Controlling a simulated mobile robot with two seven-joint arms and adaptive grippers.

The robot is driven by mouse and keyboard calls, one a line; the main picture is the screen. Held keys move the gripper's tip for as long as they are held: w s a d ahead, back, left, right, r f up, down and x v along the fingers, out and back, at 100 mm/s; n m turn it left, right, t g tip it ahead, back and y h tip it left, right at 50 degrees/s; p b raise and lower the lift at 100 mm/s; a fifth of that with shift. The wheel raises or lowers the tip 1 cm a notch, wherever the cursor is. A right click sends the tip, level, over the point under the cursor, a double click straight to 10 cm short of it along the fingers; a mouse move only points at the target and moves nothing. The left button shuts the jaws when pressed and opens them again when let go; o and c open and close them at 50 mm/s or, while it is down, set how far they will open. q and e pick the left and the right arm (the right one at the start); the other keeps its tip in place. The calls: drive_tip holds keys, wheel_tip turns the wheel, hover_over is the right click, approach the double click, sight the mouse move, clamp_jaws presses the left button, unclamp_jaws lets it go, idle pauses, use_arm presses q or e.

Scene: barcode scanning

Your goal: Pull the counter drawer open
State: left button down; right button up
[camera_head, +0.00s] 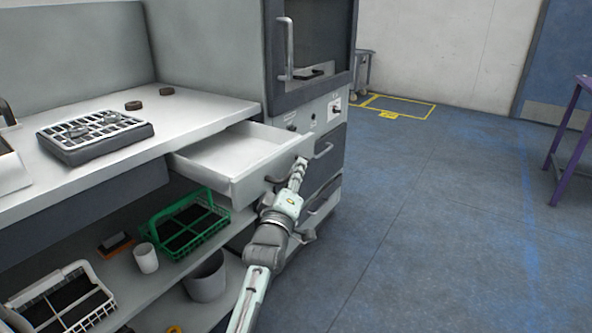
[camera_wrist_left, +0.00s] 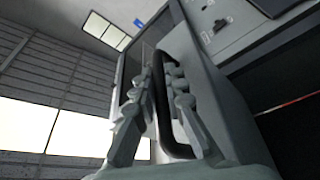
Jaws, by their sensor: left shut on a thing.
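The counter drawer (camera_head: 222,154) is white inside and stands pulled out from under the counter top, with its empty inside showing. My left gripper (camera_head: 299,170) is at the drawer's front, by its dark handle, and its arm comes up from the bottom of the head view. In the left wrist view, the fingers of my left gripper (camera_wrist_left: 172,95) are shut around the dark curved handle (camera_wrist_left: 166,125). In the head view the gripper hides part of the handle and of the drawer front. My right gripper is not in view.
A grey cabinet (camera_head: 307,130) with handles stands right beside the drawer. A dark tray with a white grid (camera_head: 95,133) sits on the counter top (camera_head: 205,107).

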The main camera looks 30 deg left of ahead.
use_arm(q)
drive_tip(key=c, duration=1.6)
unclamp_jaws()
drive_tip(key=shift+o, duration=0.2)
drive_tip(key=shift+a, duration=0.1)
